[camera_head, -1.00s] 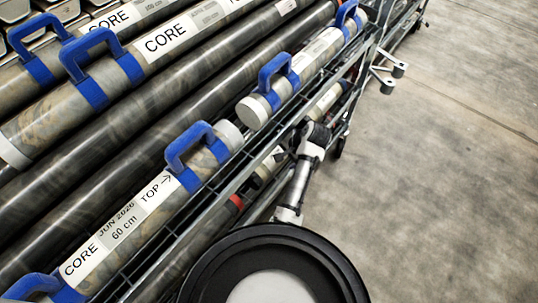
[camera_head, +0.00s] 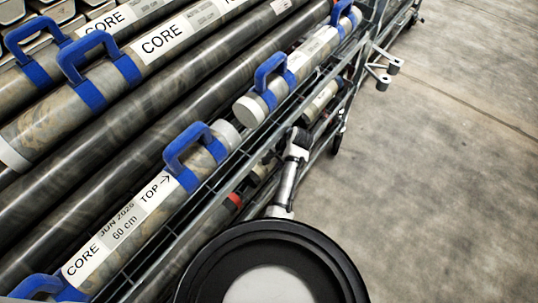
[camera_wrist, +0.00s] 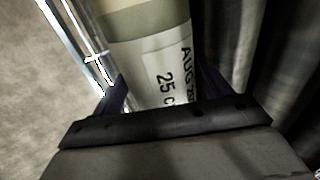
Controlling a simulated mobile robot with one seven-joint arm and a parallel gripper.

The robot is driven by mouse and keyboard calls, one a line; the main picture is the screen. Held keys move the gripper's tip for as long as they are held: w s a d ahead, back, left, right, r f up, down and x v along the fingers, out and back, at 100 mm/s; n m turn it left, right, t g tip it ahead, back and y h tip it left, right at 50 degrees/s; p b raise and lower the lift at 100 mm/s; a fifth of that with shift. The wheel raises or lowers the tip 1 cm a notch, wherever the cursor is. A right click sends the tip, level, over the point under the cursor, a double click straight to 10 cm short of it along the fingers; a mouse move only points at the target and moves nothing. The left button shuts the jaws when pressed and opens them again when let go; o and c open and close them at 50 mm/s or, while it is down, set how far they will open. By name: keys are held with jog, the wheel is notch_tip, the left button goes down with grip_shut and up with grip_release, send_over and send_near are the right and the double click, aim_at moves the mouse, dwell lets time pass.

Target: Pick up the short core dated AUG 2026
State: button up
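The short core (camera_wrist: 165,65) fills the middle of the wrist view. Its white label reads "AUG 20…" and "25 c…", with the rest cut off or hidden. My gripper (camera_wrist: 163,88) has one dark finger on each side of this core, very close to its edges; whether they press on it is unclear. In the head view my arm reaches in at the side of the rack, and the fingers are hidden there. A partly hidden core with a pale label (camera_head: 321,100) lies on a lower level beyond my wrist; its text is too small to read.
On the rack's upper level, a core marked JUN 2026, 60 cm (camera_head: 115,235) lies nearest, with a short blue-handled core (camera_head: 250,110) behind it. Long dark cores lie to the left. The rack's wire side (camera_head: 215,190) runs beside my arm. Open floor (camera_head: 460,170) lies right.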

jog(key=c, duration=1.2)
jog(key=shift+w+r, duration=0.1)
jog(key=shift+r, duration=0.05)
jog(key=shift+r, duration=0.1)
